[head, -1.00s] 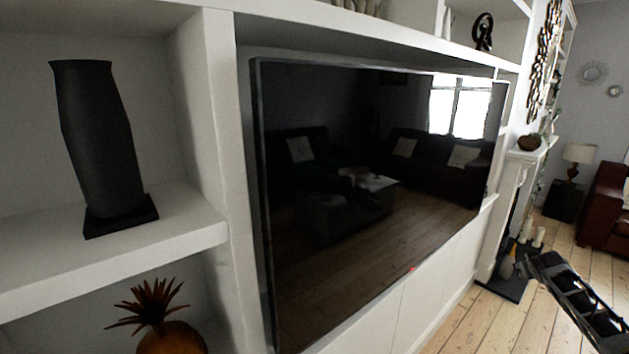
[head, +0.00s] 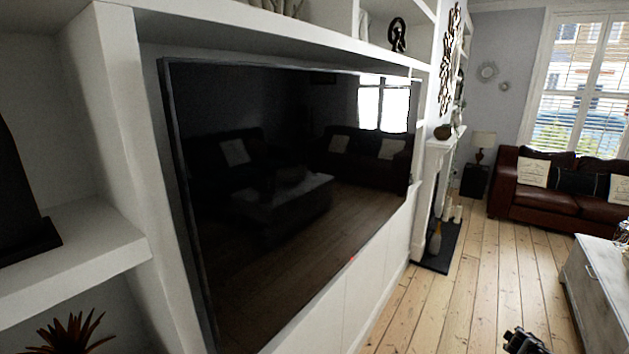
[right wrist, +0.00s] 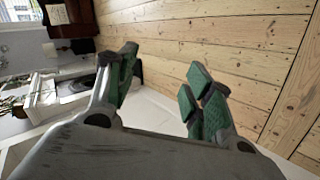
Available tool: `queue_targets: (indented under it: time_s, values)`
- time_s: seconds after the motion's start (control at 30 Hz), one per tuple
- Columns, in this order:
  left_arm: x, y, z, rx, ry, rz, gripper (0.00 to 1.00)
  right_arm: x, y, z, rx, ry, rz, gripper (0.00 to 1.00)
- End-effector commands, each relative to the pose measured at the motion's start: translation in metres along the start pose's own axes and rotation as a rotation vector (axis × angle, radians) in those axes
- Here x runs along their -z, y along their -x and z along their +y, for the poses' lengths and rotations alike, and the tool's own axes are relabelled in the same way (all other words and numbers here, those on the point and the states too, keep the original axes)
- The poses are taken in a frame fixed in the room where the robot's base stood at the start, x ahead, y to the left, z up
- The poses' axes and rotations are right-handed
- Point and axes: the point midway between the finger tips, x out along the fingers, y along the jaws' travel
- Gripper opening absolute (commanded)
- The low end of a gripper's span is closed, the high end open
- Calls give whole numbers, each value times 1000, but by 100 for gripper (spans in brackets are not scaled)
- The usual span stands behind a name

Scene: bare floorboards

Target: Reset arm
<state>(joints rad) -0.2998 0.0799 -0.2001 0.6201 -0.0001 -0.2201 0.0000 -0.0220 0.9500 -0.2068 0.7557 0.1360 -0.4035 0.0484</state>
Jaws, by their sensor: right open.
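My right gripper (right wrist: 163,82) fills the lower part of the right wrist view, its two green-padded fingers spread apart with nothing between them. Bare floorboards and a white surface lie behind the fingers. In the head view only a small dark part of my right arm (head: 522,342) shows at the bottom edge; I cannot make out its fingers there. My left gripper is not in view.
A large black television (head: 290,190) is set in a white shelf unit (head: 125,120) close on the left. A wooden coffee table (head: 590,285) stands at right, a brown leather sofa (head: 560,200) beyond. Floorboards (head: 460,300) between are clear.

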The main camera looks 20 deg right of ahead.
Motion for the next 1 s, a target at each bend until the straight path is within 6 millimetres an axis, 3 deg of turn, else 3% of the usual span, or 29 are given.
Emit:
queue_targets:
  time_s: [0.03, 0.2, 0.5, 0.73, 1.0]
  values:
    - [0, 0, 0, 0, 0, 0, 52, -23, -2, -6, 2, 35, -17, 52]
    - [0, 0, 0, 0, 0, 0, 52, -89, -6, -20, 11, 148, -57, 52]
    - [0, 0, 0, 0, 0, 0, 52, -172, -3, -33, 33, 292, -104, 52]
    - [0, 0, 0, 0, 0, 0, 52, -217, 2, -37, 50, 371, -129, 52]
    - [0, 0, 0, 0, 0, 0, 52, -221, 6, -109, 120, 328, -122, 52]
